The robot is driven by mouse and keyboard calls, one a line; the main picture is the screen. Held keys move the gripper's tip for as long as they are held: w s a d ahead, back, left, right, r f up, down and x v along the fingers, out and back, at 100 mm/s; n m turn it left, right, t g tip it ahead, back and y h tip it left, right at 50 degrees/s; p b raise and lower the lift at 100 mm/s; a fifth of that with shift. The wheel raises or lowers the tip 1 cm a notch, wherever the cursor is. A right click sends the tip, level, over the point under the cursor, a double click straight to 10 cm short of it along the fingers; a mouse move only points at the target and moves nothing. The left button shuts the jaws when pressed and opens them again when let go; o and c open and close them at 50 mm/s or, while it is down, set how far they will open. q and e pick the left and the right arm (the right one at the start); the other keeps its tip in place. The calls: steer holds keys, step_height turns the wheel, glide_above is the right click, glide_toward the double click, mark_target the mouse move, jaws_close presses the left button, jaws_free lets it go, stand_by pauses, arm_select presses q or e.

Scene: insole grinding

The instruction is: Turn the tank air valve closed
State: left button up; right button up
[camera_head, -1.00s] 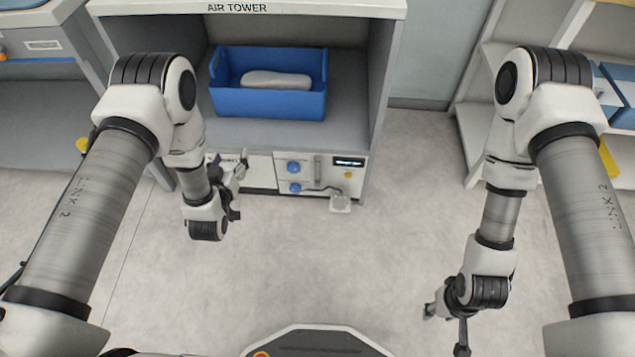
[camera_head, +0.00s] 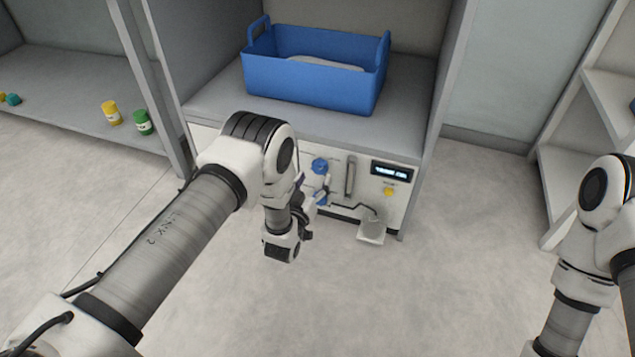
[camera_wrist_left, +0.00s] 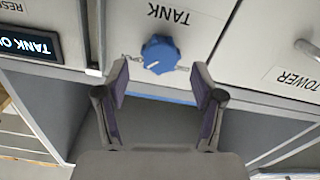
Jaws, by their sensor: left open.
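The tank air valve is a blue round knob on the white front panel. In the left wrist view the knob (camera_wrist_left: 160,54) shows beside the upside-down word TANK. In the head view it appears to be the upper blue knob (camera_head: 320,166). My left gripper (camera_wrist_left: 162,78) is open, with one finger on each side of the line to the knob. Its fingertips are close to the knob; I cannot tell whether they touch it. In the head view my left gripper (camera_head: 316,192) is in front of the panel, partly hidden by its wrist. My right gripper is out of view.
A blue bin (camera_head: 312,82) with a pale object stands on the shelf above the panel. A lit display (camera_head: 391,172) and a yellow button (camera_head: 389,192) are right of the knobs.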

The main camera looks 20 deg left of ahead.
mark_target(320, 166)
arm_select(q)
steer(key=w+b, duration=0.1)
steer(key=w, duration=0.1)
steer(key=shift+w, duration=0.4)
steer(key=c, duration=1.1)
steer(key=shift+c, duration=0.2)
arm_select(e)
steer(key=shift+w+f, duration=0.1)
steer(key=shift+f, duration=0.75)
